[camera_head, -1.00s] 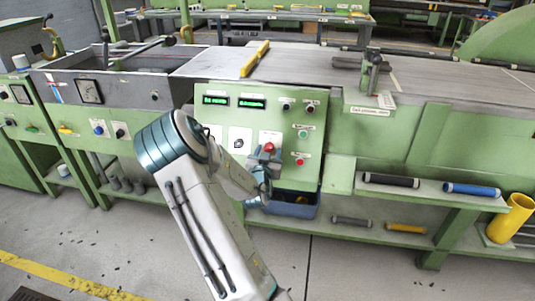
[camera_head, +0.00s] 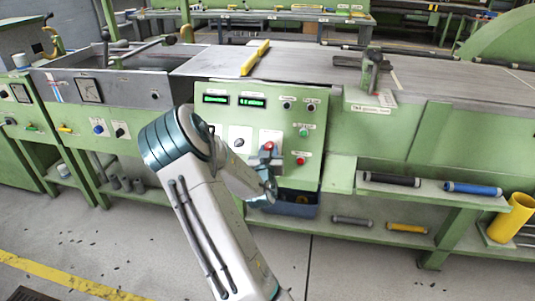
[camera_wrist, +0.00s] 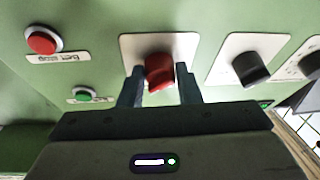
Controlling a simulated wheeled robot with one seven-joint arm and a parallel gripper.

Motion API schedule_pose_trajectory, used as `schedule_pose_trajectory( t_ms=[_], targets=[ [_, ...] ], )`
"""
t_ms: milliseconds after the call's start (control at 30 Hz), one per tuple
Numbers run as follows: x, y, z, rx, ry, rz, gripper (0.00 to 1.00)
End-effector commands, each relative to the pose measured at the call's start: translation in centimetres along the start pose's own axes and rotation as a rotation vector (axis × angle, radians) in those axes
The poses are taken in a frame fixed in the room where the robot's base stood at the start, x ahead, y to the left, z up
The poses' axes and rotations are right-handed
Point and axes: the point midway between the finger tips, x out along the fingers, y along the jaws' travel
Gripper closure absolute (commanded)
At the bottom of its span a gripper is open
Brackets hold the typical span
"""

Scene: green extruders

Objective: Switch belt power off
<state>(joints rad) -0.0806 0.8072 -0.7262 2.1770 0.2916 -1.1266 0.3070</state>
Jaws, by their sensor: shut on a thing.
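The red rotary switch (camera_head: 268,146) sits on a white plate on the green control panel (camera_head: 228,118). It also shows in the wrist view (camera_wrist: 159,72), between the two dark fingers of my gripper (camera_wrist: 160,88). In the head view my gripper (camera_head: 266,156) is in front of the panel, at the switch. It is shut on the switch, one finger on each side. The switch's marks are too small to read. A red button (camera_wrist: 42,41) with a belt stop label and a green button (camera_wrist: 83,94) are beside the switch in the wrist view.
A black knob (camera_wrist: 251,69) on its own white plate is right of the switch in the wrist view. Two lit green displays (camera_head: 233,100) are at the panel's top. A blue bin (camera_head: 291,205) is under the panel.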

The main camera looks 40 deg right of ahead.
Motion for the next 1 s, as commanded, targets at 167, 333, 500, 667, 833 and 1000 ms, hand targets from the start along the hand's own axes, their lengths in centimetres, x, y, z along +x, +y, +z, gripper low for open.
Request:
schedule_pose_trajectory(
  t_ms=[167,333,500,667,833,1000],
  targets=[
    [0.04,0.45,0.02,-0.145,-0.006,-0.052,0.92],
    [0.07,0.61,-0.13,-0.294,-0.014,-0.112,0.92],
    [0.12,0.82,-0.32,-0.443,-0.022,-0.168,0.92],
    [0.14,0.88,-0.45,-0.568,-0.028,-0.218,0.92],
    [0.18,0.97,-0.56,-0.677,-0.034,-0.261,0.92],
    [0.21,0.99,-0.62,-0.754,-0.039,-0.291,0.92]
  ],
)
